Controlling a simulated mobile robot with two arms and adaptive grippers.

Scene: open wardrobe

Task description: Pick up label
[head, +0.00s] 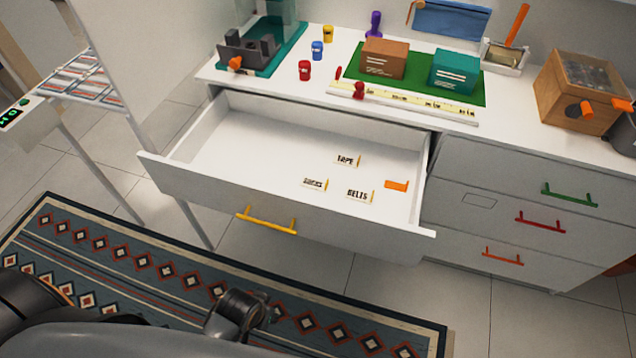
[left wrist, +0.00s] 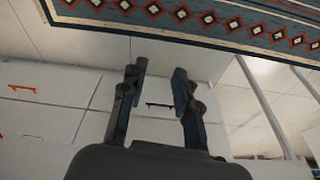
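Three small white labels lie flat in the open drawer (head: 190,187) in the head view: one reading TAPE (head: 347,160), one reading BELTS (head: 359,195), and one with less legible text (head: 314,182). A small orange piece (head: 396,185) lies to their right near the drawer's side wall. My left gripper (left wrist: 160,86) is open and empty in the left wrist view, its two dark fingers apart in front of pale drawer fronts. No label shows between them. My right gripper is not identifiable in either view.
The yellow handle (head: 266,221) is on the open drawer's front. Closed drawers with green (head: 570,195), red and orange handles stand at right. The top holds a green mat (head: 420,92) with two boxes, a ruler strip (head: 405,102) and a wooden box (head: 575,92). A patterned rug (head: 150,265) covers the floor.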

